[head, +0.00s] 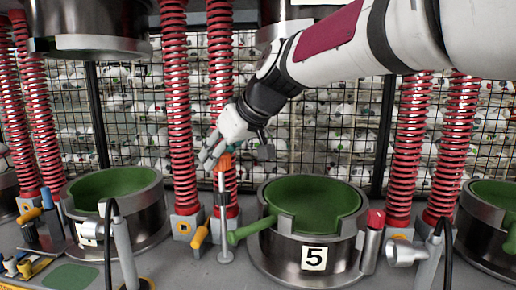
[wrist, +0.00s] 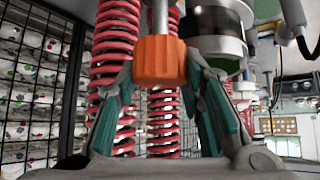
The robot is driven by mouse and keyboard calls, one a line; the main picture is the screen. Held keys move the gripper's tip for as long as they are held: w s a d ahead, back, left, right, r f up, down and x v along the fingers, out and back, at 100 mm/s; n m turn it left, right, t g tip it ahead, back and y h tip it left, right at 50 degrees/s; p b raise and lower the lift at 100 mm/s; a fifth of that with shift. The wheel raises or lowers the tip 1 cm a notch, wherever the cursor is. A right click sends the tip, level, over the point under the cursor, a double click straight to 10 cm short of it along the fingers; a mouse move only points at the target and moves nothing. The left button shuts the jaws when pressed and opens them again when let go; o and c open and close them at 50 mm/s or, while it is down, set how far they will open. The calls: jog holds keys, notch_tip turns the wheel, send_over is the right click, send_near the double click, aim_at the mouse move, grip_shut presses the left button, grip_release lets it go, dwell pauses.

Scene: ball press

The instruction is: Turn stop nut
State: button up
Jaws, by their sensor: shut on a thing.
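The stop nut is an orange, ribbed knob (wrist: 160,60) on a vertical metal rod. In the wrist view it sits between the two teal-padded fingers of my gripper (wrist: 160,85). The fingers are shut on it from both sides. In the head view the orange nut (head: 225,162) is at the top of a thin metal post (head: 224,215), and my gripper (head: 218,158) reaches it from the upper right. The fingers partly cover the nut there.
Red coil springs (head: 178,110) stand close behind the post. A green-lined cup marked 5 (head: 310,258) is to the right, with a green handle (head: 250,230). Another green-lined cup (head: 140,230) is to the left. A black wire mesh (head: 280,110) closes the back, with pale balls behind it.

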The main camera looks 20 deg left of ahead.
jog(key=m+p, duration=0.1)
jog(key=p, duration=0.1)
jog(key=m+t+h+p, duration=0.1)
jog(key=p, duration=0.1)
jog(key=shift+s+r+m+t, duration=0.2)
jog(key=shift+r+m+t, duration=0.05)
jog(key=shift+m+t, duration=0.05)
jog(key=m+t+h+p, duration=0.1)
jog(key=m+p, duration=0.2)
jog(key=p, duration=0.5)
jog(key=shift+s+t+h+p, duration=0.1)
jog(key=shift+t+h+p, duration=0.2)
jog(key=shift+t+p, duration=0.1)
jog(key=m+h+p, duration=0.1)
jog(key=p, duration=0.3)
jog(key=shift+f+m+t, duration=0.15)
jog(key=shift+m+t, duration=0.15)
jog(key=shift+t, duration=0.1)
jog(key=shift+p, duration=0.35)
jog(key=shift+w+f+m+h+p, duration=0.15)
jog(key=shift+w+m+h+p, duration=0.15)
jog(key=shift+m+p, duration=0.2)
jog(key=o, duration=1.2)
